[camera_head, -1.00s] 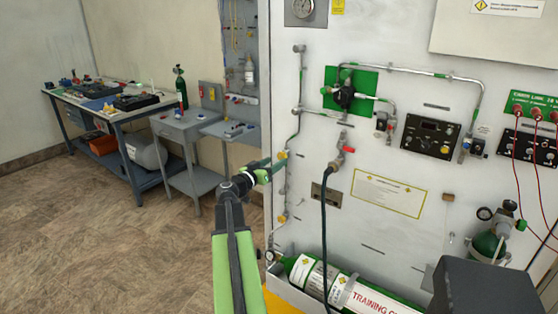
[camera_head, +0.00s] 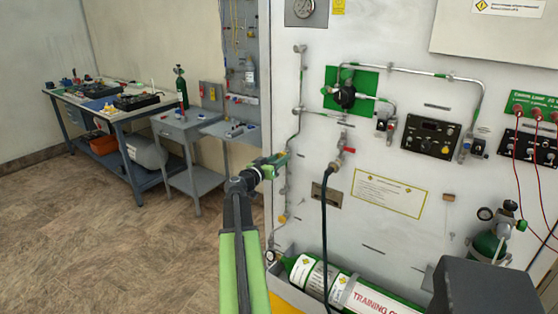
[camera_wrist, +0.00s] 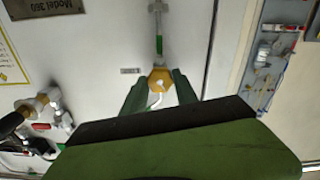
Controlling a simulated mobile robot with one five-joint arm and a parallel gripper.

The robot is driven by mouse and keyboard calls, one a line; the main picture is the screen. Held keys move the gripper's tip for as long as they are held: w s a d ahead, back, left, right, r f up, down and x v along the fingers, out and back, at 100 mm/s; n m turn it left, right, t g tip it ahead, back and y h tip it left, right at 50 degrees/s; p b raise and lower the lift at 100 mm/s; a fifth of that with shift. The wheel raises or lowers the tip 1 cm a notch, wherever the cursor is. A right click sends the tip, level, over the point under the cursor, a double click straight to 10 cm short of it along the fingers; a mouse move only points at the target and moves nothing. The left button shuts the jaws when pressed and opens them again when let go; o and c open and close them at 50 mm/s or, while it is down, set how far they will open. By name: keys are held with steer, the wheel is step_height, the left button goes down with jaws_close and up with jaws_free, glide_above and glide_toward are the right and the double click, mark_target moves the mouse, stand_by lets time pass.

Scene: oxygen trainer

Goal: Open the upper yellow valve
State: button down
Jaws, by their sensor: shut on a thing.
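The upper yellow valve (camera_wrist: 160,77) shows in the wrist view as a yellow-orange fitting on a thin pipe, with a pale lever (camera_wrist: 155,99) on it. The green fingers of my gripper (camera_wrist: 159,84) are on both sides of it, shut on it. In the head view my gripper (camera_head: 281,161) reaches the vertical pipe at the panel's left edge and hides this valve. A lower yellow valve (camera_head: 282,219) is on the same pipe below, apart from my gripper.
A red-handled valve (camera_head: 347,150) with a dark hose (camera_head: 324,235) is to the right of my gripper. A training cylinder (camera_head: 345,285) lies below the panel. A grey side table (camera_head: 178,125) and workbench (camera_head: 115,112) stand left. Floor between is clear.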

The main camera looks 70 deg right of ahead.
steer(key=shift+n, duration=0.4)
steer(key=n, duration=2.9)
steer(key=shift+n, duration=0.3)
stand_by(0.4)
steer(key=c, duration=0.9)
jaws_free()
steer(key=shift+c, duration=0.2)
